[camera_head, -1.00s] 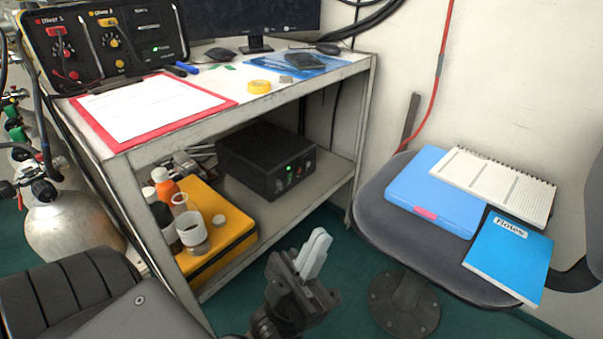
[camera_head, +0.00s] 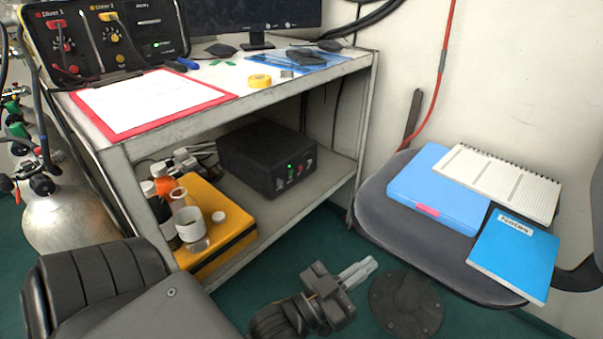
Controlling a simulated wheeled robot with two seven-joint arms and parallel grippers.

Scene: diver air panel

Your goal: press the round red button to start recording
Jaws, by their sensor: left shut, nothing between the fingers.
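A black box (camera_head: 262,157) with a lit green light stands on the lower shelf of the bench. Its front panel faces right and carries a small round red button (camera_head: 308,162), with no gripper over it. My left gripper (camera_head: 366,267) is shut and empty. It is in the air in front of the bench, lower in the picture than the box, with its fingers pointing right. My right gripper is out of view.
A yellow case (camera_head: 240,232) with bottles and cups on it stands left of the box. The bench post (camera_head: 362,140) is to the right. A chair (camera_head: 375,215) holds a blue folder and notebooks. Green floor is clear between bench and chair.

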